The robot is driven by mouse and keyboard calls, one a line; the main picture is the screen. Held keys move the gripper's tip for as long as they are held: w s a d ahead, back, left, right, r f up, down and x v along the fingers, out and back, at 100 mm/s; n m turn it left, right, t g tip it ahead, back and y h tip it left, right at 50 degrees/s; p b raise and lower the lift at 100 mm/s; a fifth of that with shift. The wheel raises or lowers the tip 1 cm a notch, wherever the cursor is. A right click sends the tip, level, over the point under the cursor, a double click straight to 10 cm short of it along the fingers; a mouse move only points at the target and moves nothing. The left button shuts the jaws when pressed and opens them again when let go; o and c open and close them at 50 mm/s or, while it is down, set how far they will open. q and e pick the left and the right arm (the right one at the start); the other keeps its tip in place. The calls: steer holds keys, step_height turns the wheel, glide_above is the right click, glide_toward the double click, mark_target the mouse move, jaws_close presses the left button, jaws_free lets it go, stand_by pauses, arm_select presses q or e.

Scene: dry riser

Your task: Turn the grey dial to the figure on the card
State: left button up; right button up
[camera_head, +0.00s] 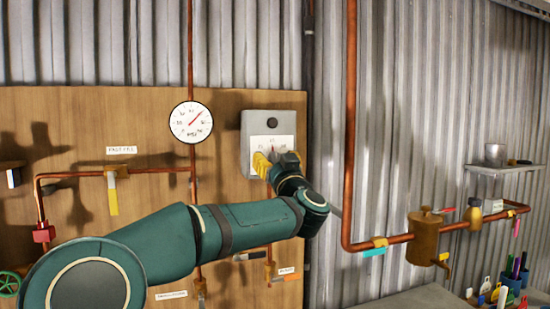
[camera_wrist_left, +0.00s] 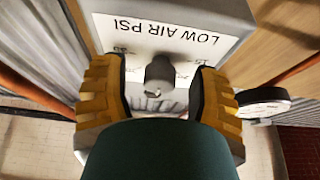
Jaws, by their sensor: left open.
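A grey box (camera_head: 255,125) with a white label plate and a dark round part is fixed to the wooden board. In the left wrist view its plate (camera_wrist_left: 150,35) reads LOW AIR PSI, upside down. The grey dial (camera_wrist_left: 159,72) sticks out below that lettering, with small figures around it. My left gripper (camera_head: 275,163) is at the box's lower front, and its yellow fingers stand open on either side of the dial, apparently with gaps. It mostly hides the dial in the head view. I cannot make out which thing is the card. My right gripper is not in view.
A round PSI gauge (camera_head: 191,122) is on a copper pipe left of the box. A yellow-handled valve (camera_head: 112,190) and a red fitting (camera_head: 43,233) are further left. A copper pipe (camera_head: 351,120), a brown canister (camera_head: 425,238) and a shelf (camera_head: 505,168) are on the right.

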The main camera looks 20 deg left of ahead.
arm_select(q)
steer(key=shift+w+a+r, duration=0.1)
steer(key=shift+w+a, duration=0.05)
jaws_close()
